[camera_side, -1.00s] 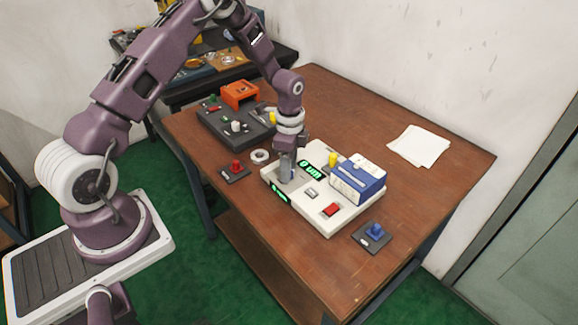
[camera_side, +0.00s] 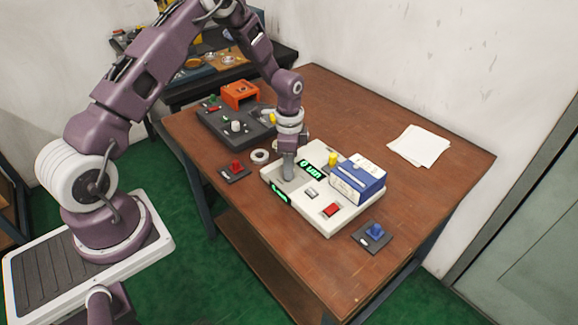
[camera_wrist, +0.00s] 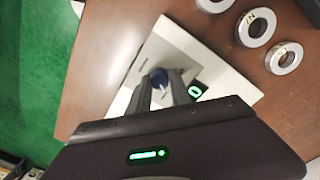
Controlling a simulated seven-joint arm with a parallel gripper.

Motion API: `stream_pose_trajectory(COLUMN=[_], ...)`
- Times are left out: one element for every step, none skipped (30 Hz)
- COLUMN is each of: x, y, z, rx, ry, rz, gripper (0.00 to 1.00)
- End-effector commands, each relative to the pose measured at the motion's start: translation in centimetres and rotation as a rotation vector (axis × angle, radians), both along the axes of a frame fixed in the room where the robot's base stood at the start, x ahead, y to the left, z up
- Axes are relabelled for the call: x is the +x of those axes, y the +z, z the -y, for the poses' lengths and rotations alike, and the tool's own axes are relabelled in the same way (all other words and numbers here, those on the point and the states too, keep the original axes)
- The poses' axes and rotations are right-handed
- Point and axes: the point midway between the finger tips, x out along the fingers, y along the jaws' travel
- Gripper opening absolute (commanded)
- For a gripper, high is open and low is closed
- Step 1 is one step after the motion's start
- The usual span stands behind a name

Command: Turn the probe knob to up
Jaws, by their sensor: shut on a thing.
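The probe knob (camera_wrist: 157,76) is dark blue and shows in the wrist view between my fingertips. It sits on the white measuring unit (camera_side: 318,219), which has green displays. My gripper (camera_wrist: 162,90) is shut on the knob. In the side view my gripper (camera_side: 288,178) reaches down to the left part of the unit and hides the knob. Which way the knob points is hard to tell.
A blue and white box (camera_side: 358,180), a yellow part (camera_side: 333,159) and a red button (camera_side: 331,210) are on the unit. A red knob block (camera_side: 236,170) and a ring (camera_side: 260,156) lie to its left. A blue knob block (camera_side: 374,234) stands in front. White paper (camera_side: 419,146) lies at the back right.

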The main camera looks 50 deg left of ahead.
Motion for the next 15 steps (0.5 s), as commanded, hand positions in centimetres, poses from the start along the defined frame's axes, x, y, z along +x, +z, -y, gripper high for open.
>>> stream_pose_trajectory(x=[-0.03, -0.03, -0.03, -0.01, -0.01, -0.01, 0.0, -0.01, -0.02, -0.03, -0.04, -0.05, -0.05, -0.05, -0.03], y=[0.04, 0.05, 0.05, 0.06, 0.06, 0.06, 0.07, 0.07, 0.07, 0.07, 0.07, 0.08, 0.08, 0.08, 0.09], z=[0.02, 0.02, 0.03, 0.01, 0.0, -0.02, -0.02, -0.01, -0.01, -0.01, 0.0, -0.01, -0.02, -0.04, -0.04], rx=[0.0, -0.001, 0.0, 0.0, 0.0, 0.001, 0.001, 0.0, 0.0, 0.0, 0.001, 0.0, 0.0, 0.0, 0.001], ry=[0.037, 0.066, 0.104, 0.133, 0.161, 0.199, 0.228, 0.258, 0.296, 0.324, 0.352, 0.391, 0.42, 0.448, 0.487], rz=[-0.002, -0.001, 0.0, 0.0, 0.0, 0.0, 0.001, 0.0, 0.0, 0.0, 0.0, 0.0, 0.0, 0.0, 0.001], gripper=[0.0, 0.0, 0.0, 0.0, 0.0, 0.0, 0.0, 0.0, 0.0, 0.0, 0.0, 0.0, 0.0, 0.0, 0.0])
